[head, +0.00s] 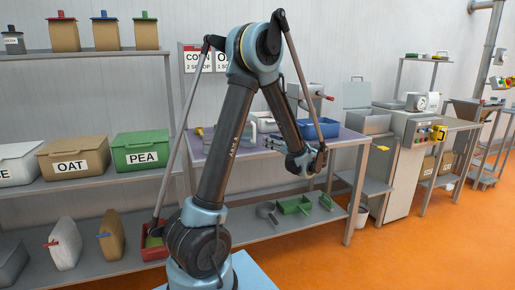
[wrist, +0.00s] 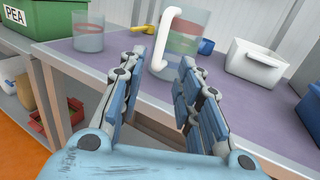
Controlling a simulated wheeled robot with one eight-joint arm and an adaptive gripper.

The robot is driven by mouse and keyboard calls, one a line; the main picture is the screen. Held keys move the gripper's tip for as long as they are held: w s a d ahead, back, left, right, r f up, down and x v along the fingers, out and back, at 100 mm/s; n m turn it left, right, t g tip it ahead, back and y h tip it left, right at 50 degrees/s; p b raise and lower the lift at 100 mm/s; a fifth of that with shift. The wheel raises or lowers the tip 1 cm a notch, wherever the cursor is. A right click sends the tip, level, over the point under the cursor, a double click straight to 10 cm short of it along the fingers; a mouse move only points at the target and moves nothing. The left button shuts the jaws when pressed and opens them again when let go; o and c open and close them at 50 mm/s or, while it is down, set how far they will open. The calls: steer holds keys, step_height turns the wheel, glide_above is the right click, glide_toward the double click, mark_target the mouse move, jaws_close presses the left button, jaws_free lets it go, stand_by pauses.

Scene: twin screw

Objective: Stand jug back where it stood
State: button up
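The jug (wrist: 187,35) is clear, with a reddish band, a green band and a thick white handle (wrist: 165,35). In the wrist view it stands upright at the top centre, just beyond my fingers, its lower part partly hidden by the right finger. My gripper (wrist: 162,60) is open, its two fingers apart. The handle shows in the gap between the fingertips; I cannot tell whether anything touches it. In the head view my gripper (head: 306,163) hangs at the front of the purple-topped table (head: 225,150).
A clear container (wrist: 89,32) with a red band stands left of the jug. A blue mug (wrist: 206,47) and a white tub (wrist: 253,66) stand to its right. A yellow item (wrist: 151,48) lies behind. The table's front right is clear. Shelves with bins (head: 75,157) stand left.

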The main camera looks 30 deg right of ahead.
steer(key=w+a+n+g+y, duration=0.2)
steer(key=w+a+n+g, duration=0.25)
steer(key=a, duration=0.85)
steer(key=w+a+n+g+y, duration=0.1)
steer(key=w+a+n+g, duration=0.4)
steer(key=a, duration=0.8)
steer(key=s+a+f+n+g, duration=0.1)
steer(key=s+a+f+n, duration=0.2)
steer(key=a, duration=0.5)
steer(key=s+a+f+n+g, duration=0.1)
steer(key=s+a+n, duration=0.2)
steer(key=a+n, duration=0.3)
steer(key=s+a+f+n+g+h, duration=0.2)
steer(key=s+a+f+n+h, duration=0.1)
steer(key=s+n, duration=0.5)
steer(key=s+a+f+n+g+h, duration=0.2)
steer(key=s+a+f+n, duration=0.3)
steer(key=s, duration=0.6)
steer(key=shift+a+f+n+h, duration=0.3)
steer(key=shift+f+n+h, duration=0.45)
steer(key=shift+n, duration=0.6)
steer(key=shift+w+f, duration=0.2)
steer(key=shift+w, duration=0.15)
